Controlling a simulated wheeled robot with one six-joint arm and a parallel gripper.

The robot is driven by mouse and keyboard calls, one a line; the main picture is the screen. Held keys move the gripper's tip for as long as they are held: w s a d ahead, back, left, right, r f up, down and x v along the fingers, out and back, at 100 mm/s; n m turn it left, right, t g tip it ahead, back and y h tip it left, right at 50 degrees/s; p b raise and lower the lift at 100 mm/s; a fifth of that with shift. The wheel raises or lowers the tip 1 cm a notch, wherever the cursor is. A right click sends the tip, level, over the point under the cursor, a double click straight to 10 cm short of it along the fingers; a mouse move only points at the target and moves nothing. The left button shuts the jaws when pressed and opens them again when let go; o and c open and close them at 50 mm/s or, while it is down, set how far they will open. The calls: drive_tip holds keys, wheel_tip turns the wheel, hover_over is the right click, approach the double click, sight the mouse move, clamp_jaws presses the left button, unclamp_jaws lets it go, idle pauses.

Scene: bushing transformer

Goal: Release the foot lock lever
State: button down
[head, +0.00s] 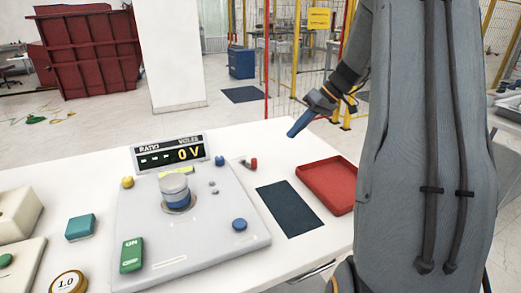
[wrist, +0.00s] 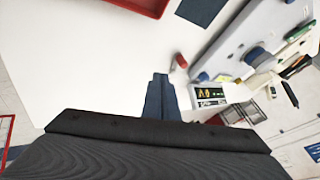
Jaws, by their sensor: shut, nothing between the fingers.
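I cannot make out a foot lock lever in either view. My gripper (head: 291,134) is above the back right part of the white table, pointing down and to the left, with its blue fingers together and empty. In the wrist view the fingers (wrist: 160,80) show closed, with the pale tabletop behind them. The grey test plate (head: 187,236) on the table carries a grey and blue cylinder (head: 174,190), a green ON button (head: 131,255) and a blue knob (head: 239,225). It also shows in the wrist view (wrist: 235,45).
A red tray (head: 328,184) and a dark mat (head: 290,208) lie on the table's right side. Yellow fencing (head: 340,30) stands behind the table.

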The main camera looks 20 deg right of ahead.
drive_tip(key=shift+w+a, duration=0.1)
drive_tip(key=shift+a, duration=0.2)
drive_tip(key=p+x, duration=0.3)
drive_tip(key=x, duration=0.6)
drive_tip(key=shift+a, duration=0.1)
drive_tip(key=a+p, duration=0.1)
drive_tip(key=a, duration=0.2)
drive_tip(key=shift+s+f+p, duration=0.2)
drive_tip(key=shift+p, duration=0.2)
drive_tip(key=shift+a+f, duration=0.15)
drive_tip(key=shift+a, duration=0.4)
drive_tip(key=shift+s, duration=0.15)
